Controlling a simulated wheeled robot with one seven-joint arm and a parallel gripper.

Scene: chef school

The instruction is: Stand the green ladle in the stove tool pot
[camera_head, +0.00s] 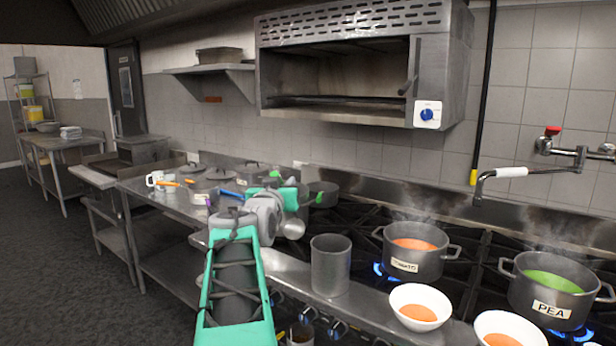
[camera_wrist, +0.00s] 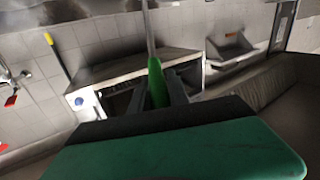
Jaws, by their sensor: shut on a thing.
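The green ladle shows in the wrist view as a green handle (camera_wrist: 156,82) with a thin metal shaft running up out of the picture. My gripper (camera_wrist: 157,97) is shut on this handle, with a dark finger on each side. In the head view my gripper (camera_head: 296,200) is beyond my forearm, up and left of the pot, and its fingertips are hard to make out. A silver rounded shape (camera_head: 293,229) below it looks like the ladle's bowl. The stove tool pot (camera_head: 330,266) is a plain steel cylinder standing upright on the front ledge; its inside is hardly visible.
A tomato soup pot (camera_head: 413,255) and a pea soup pot (camera_head: 556,288) steam over blue flames. White bowls of orange soup (camera_head: 420,306) stand right of the tool pot. Lidded pots and coloured-handled tools lie on the left counter (camera_head: 160,200). A water tap (camera_head: 520,172) juts out at right.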

